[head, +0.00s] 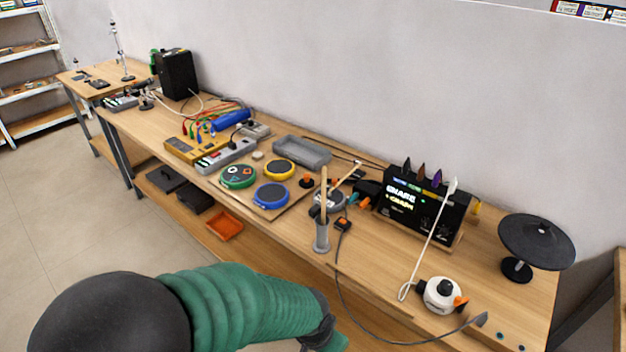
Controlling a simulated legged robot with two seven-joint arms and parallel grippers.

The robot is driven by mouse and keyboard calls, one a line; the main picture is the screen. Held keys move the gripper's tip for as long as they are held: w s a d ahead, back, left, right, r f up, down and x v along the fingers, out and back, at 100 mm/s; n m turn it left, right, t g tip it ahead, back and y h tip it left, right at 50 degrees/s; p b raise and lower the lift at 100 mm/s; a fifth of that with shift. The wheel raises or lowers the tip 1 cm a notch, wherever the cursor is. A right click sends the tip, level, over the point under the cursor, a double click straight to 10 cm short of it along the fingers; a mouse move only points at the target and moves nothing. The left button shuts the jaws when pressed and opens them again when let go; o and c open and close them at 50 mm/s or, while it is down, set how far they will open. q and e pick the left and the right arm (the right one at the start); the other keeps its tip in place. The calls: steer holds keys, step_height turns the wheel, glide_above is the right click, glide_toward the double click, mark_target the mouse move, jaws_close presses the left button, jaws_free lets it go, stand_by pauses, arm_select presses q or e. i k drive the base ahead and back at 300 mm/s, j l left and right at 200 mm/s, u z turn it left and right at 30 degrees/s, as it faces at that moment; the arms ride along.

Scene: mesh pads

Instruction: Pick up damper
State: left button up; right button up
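I cannot tell for certain which thing on the long wooden bench (385,285) is the damper. A small pale round puck (257,155) lies behind the pads, next to a grey tray (301,151). Round pads with green (238,176), yellow (279,169) and blue (271,195) rims lie on a board at mid-bench. My green and black arm crosses the bottom of the head view from the left, in front of the bench. Its far end leaves the frame at the bottom, so no gripper fingers show. My other gripper is not seen either.
A grey cup holding sticks (321,237) stands near the front edge. A black box with a lit display (423,214), a white round device (442,294) and a black cymbal-like pad (536,243) are at right. A cable hangs over the front edge.

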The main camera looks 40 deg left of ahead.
mark_target(306, 183)
steer(key=j+u, duration=0.1)
steer(key=j, duration=0.35)
steer(key=i+j+u, duration=0.1)
steer(key=j, duration=0.35)
steer(key=i+j+u, duration=0.1)
steer(key=j, duration=0.35)
steer(key=i+j+u, duration=0.1)
steer(key=j, duration=0.3)
steer(key=i+j+u, duration=0.1)
steer(key=j, duration=0.3)
steer(key=i+j, duration=0.2)
steer(key=j, duration=0.25)
steer(key=u, duration=0.05)
